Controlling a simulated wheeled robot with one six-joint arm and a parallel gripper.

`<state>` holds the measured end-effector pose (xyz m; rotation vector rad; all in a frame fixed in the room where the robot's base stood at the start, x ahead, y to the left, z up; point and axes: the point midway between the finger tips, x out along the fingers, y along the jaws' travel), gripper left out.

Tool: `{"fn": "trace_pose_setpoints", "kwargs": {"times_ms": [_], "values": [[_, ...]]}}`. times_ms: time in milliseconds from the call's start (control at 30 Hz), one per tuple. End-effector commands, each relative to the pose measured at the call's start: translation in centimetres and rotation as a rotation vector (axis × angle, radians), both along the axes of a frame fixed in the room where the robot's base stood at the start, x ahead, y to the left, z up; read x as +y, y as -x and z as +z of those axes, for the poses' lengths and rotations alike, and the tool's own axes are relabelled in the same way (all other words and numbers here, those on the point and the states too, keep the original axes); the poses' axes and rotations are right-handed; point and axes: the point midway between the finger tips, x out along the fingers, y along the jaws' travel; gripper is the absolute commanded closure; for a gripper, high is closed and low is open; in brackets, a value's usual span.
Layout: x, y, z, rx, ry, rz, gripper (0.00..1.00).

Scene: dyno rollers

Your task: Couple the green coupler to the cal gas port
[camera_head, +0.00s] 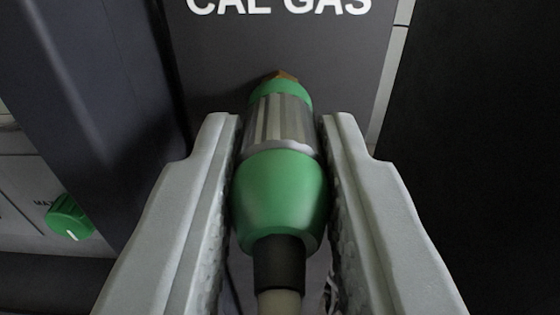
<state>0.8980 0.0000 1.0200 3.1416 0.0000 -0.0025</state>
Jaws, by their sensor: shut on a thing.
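The green coupler (280,195) has a ribbed metal sleeve, a green front ring and a black collar with a pale hose at its rear. My gripper (280,140) is shut on it, one grey jaw on each side. The coupler points away from me toward a dark grey panel marked "CAL GAS" (279,6). A small brass-coloured piece, seemingly the cal gas port (282,75), shows just past the coupler's front ring, below the lettering. The coupler hides most of it, and I cannot tell whether the two touch or how far they are engaged.
A green knob (70,217) marked "MAX" sits on a light panel at the lower left. A dark upright (85,90) stands between it and the cal gas panel (225,75). A dark surface fills the right side. Cables show faintly below the coupler.

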Motion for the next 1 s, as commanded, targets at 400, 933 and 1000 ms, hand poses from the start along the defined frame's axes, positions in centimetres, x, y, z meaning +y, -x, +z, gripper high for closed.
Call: {"fn": "trace_pose_setpoints", "kwargs": {"times_ms": [400,933,1000], "values": [[0.0,-0.5,0.2,0.0,-0.001,0.0,1.0],[0.0,-1.1,0.2,0.001,-0.001,0.0,0.66],[0.0,-1.1,0.1,0.001,0.0,0.0,0.52]]}}
